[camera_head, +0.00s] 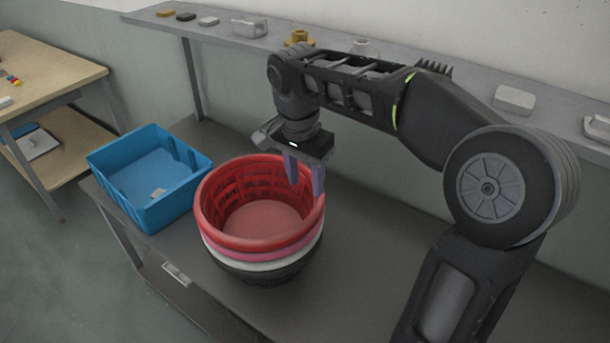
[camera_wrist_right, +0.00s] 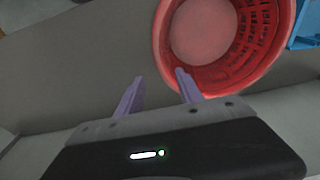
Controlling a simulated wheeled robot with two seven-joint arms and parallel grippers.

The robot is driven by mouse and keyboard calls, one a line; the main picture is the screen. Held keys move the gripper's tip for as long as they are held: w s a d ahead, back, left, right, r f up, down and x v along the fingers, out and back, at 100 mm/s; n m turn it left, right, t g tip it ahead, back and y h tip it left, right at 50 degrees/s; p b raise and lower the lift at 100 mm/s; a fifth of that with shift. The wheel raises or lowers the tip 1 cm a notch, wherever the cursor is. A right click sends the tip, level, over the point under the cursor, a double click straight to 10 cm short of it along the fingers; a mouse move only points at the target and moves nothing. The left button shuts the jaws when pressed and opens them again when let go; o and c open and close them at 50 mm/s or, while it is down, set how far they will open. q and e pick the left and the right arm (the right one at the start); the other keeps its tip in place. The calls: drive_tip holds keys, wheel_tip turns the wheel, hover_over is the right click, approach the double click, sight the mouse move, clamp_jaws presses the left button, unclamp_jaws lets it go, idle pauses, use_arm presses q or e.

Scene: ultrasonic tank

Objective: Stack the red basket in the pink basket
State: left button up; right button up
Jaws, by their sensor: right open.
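The red basket (camera_head: 257,239) sits upright on top of a nested stack on the grey table. Below its rim show the rim of the pink basket (camera_head: 262,256), then a white rim and a dark basket at the bottom. My right gripper (camera_head: 305,188) is open at the back right rim of the red basket, pointing down. In the right wrist view the fingers (camera_wrist_right: 158,85) are apart, one near the red basket's rim (camera_wrist_right: 172,68) and the other outside it. I cannot tell whether either touches the rim. My left gripper is not in view.
A blue bin (camera_head: 150,206) stands left of the stack, with a small pale item inside. A grey shelf (camera_head: 330,62) with small parts runs along the wall behind. The table (camera_head: 365,240) right of the stack is clear. A wooden table (camera_head: 45,75) stands far left.

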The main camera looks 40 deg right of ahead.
drive_tip(key=shift+a+r, duration=0.1)
drive_tip(key=shift+r, duration=0.65)
drive_tip(key=shift+s+f, duration=0.1)
drive_tip(key=shift+s, duration=0.05)
